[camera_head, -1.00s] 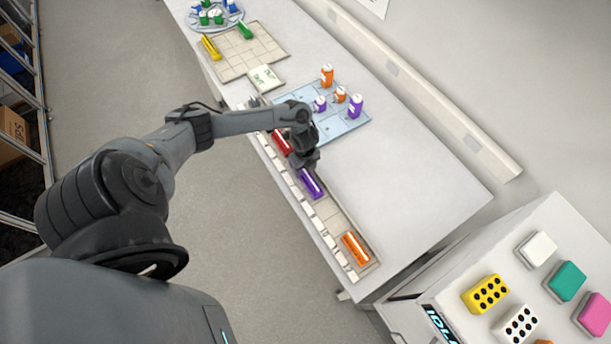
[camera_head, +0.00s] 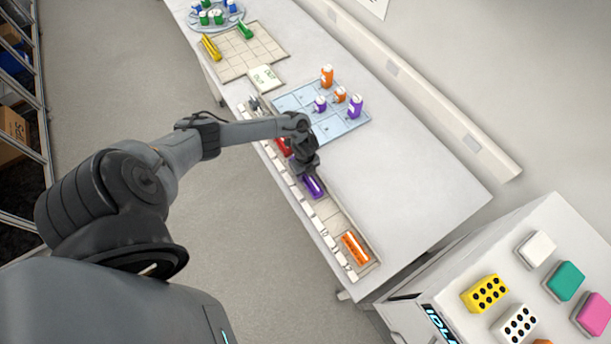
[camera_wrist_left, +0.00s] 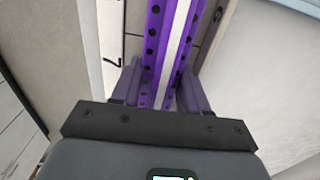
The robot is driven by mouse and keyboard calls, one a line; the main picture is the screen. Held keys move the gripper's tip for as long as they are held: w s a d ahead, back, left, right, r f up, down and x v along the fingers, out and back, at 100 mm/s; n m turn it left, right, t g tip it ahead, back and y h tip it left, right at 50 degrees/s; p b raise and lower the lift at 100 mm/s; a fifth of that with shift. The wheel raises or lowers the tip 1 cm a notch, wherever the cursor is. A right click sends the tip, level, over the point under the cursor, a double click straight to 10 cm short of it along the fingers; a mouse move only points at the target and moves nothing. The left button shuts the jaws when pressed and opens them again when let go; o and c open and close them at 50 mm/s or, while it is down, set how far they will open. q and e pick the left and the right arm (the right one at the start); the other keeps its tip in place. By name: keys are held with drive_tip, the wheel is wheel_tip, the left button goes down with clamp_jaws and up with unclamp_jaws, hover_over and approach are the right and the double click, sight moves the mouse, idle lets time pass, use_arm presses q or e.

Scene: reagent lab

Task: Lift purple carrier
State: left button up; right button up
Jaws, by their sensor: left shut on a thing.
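The purple carrier (camera_head: 314,186) is a long purple bar with a white strip along its middle, in the gridded tray (camera_head: 330,212) along the table's near edge. In the left wrist view, the carrier (camera_wrist_left: 172,45) runs between the two fingers of my left gripper (camera_wrist_left: 160,88), which is shut on it. In the head view my left gripper (camera_head: 306,172) is above the carrier's upper end and hides part of it. I cannot tell whether the carrier still touches the tray. My right gripper is not in view.
A red carrier (camera_head: 283,147) and an orange carrier (camera_head: 355,247) lie in the same tray. A blue gridded mat (camera_head: 345,128) with purple and orange bottles is just beyond. The table's right part (camera_head: 420,190) is clear. A side cabinet with colored blocks stands at lower right.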

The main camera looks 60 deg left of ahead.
use_arm(q)
drive_tip(key=shift+f, duration=0.1)
drive_tip(key=shift+c, duration=0.6)
drive_tip(key=shift+s, duration=0.1)
